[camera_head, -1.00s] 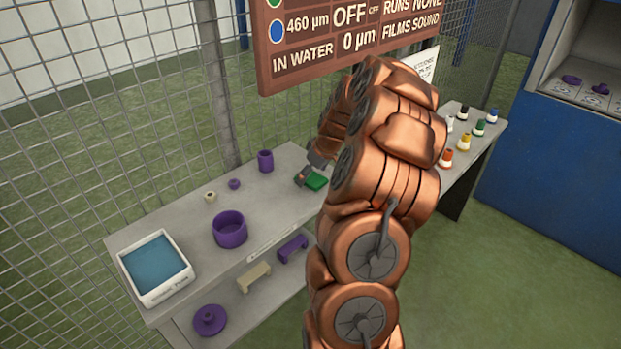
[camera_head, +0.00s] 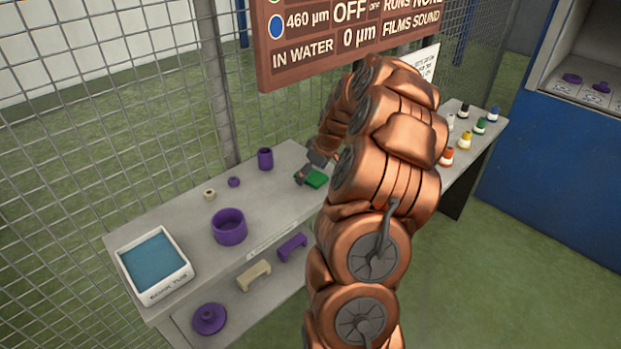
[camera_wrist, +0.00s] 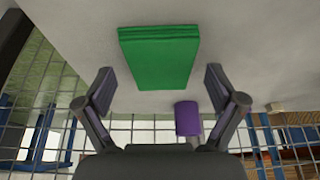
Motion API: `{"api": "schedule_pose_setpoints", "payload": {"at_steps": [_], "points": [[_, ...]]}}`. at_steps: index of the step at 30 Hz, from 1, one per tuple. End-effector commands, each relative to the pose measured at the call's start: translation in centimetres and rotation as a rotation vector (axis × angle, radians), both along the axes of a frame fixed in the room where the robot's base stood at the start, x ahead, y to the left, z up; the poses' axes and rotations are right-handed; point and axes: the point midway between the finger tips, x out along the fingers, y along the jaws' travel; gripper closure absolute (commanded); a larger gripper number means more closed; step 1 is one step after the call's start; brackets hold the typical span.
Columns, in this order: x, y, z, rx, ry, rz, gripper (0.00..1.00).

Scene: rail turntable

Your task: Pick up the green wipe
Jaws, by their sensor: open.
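The green wipe (camera_wrist: 158,56) is a flat, folded green rectangle lying on the grey bench top, seen in the upper middle of the wrist view. In the head view the wipe (camera_head: 316,179) shows beside my gripper, partly hidden by my arm. My gripper (camera_wrist: 158,88) is open and empty, its two fingers spread apart on either side below the wipe in the wrist view. In the head view my gripper (camera_head: 303,177) is low by the wipe's left edge. I cannot tell whether it touches the wipe.
The bench (camera_head: 190,205) also holds a purple cup (camera_head: 265,159), a purple bowl (camera_head: 229,227), small rings and a white tub (camera_head: 155,266) of blue liquid. A wire fence (camera_head: 110,110) stands behind. Coloured-capped bottles (camera_head: 478,127) stand at the right end.

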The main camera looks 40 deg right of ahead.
Motion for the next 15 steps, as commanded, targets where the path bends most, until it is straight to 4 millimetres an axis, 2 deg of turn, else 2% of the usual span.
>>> {"api": "schedule_pose_setpoints", "payload": {"at_steps": [11,15], "points": [[0.0,0.0,-0.09,0.0,0.0,0.0,0.06],[0.0,0.0,-0.1,0.0,0.0,0.0,0.18]]}}
